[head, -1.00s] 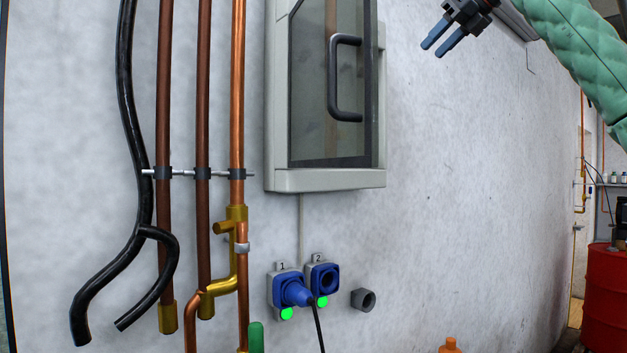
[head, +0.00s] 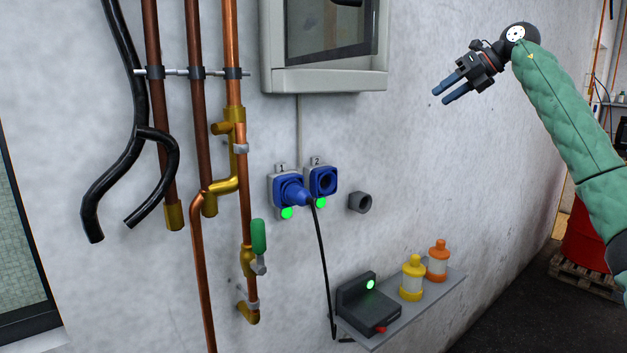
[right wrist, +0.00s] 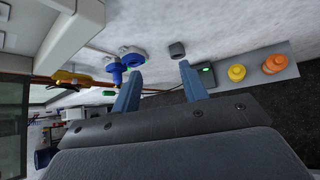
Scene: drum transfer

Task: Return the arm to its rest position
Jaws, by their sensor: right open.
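My right gripper (head: 450,93) is at the upper right of the head view, at the end of the green-sleeved arm. Its two blue-grey fingers are apart with nothing between them, and they point left, clear of the wall. The right wrist view also shows the open fingers (right wrist: 160,90), with the wall beyond them. My left gripper is not in view.
A blue plug (head: 291,191) sits in socket 1, beside the empty-looking socket 2 (head: 323,181). Both have green lights. A shelf (head: 385,330) below holds a black device (head: 368,303) and two bottles (head: 412,278). Pipes (head: 198,120) and a cabinet (head: 325,80) are on the wall.

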